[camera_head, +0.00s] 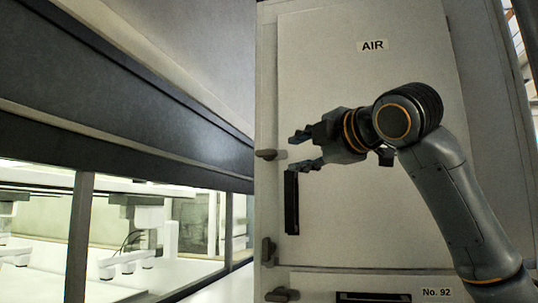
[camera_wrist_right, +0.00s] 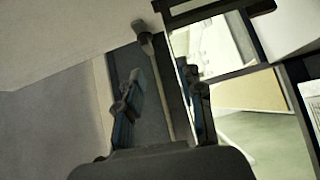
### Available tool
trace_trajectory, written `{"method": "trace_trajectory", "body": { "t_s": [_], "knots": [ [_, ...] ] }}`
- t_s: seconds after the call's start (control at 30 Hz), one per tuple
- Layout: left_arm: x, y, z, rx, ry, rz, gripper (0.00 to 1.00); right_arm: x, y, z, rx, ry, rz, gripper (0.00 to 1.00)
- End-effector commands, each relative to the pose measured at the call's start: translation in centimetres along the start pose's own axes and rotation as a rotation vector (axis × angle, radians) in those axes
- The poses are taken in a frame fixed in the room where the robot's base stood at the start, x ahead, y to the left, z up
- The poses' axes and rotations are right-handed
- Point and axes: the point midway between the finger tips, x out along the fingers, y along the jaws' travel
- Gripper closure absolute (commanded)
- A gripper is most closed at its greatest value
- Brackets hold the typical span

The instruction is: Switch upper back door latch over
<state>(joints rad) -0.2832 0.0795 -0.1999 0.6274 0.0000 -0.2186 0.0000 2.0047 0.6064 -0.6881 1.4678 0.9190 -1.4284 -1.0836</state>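The tall grey cabinet door (camera_head: 375,110) carries an "AIR" label. The upper latch (camera_head: 266,154) is a small dark piece at the door's left edge and lies about level. A lower latch (camera_head: 268,250) on the same edge stands upright. My right gripper (camera_head: 303,149) is open and empty, its fingers pointing left towards the upper latch, with a gap between. In the right wrist view the fingers of my right gripper (camera_wrist_right: 163,88) are apart, and a small dark latch-like piece (camera_wrist_right: 143,36) shows beyond them; I cannot tell which latch. My left gripper is not in view.
A black vertical handle (camera_head: 291,203) stands on the door just below my right gripper. A lower panel (camera_head: 320,284) marked "No. 92" has another latch (camera_head: 282,294). At the left runs a long dark-framed tunnel (camera_head: 130,118) with windows.

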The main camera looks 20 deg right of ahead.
Motion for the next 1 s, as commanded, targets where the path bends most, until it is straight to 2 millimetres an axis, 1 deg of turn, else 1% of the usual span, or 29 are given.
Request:
{"method": "trace_trajectory", "body": {
  "t_s": [0.03,0.1,0.17,0.27,0.37,0.7,0.8,0.9,1.0],
  "knots": [
    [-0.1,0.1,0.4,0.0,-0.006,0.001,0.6,-1.1,1.1,0.0,-0.014,-0.001,0.015,0.62],
    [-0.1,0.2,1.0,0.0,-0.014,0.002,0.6,-1.9,1.9,-0.1,-0.027,-0.002,0.025,0.62],
    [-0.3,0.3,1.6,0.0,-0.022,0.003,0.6,-1.9,2.1,-0.1,-0.032,-0.002,0.027,0.62],
    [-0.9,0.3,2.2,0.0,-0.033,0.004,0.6,-1.1,2.3,-0.1,-0.033,-0.003,0.024,0.62],
    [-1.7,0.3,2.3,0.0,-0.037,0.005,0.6,0.5,2.5,-0.1,-0.032,-0.002,0.023,0.62],
    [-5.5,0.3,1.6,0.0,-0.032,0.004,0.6,7.7,2.9,-0.1,-0.03,-0.001,0.024,0.62],
    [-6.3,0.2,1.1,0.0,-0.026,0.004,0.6,9.3,2.8,0.0,-0.03,-0.002,0.025,0.62],
    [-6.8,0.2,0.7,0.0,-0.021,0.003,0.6,10.5,2.7,-0.1,-0.03,-0.002,0.026,0.62],
    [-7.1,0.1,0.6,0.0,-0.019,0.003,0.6,11.3,2.6,0.0,-0.03,-0.002,0.026,0.62]
  ]
}}
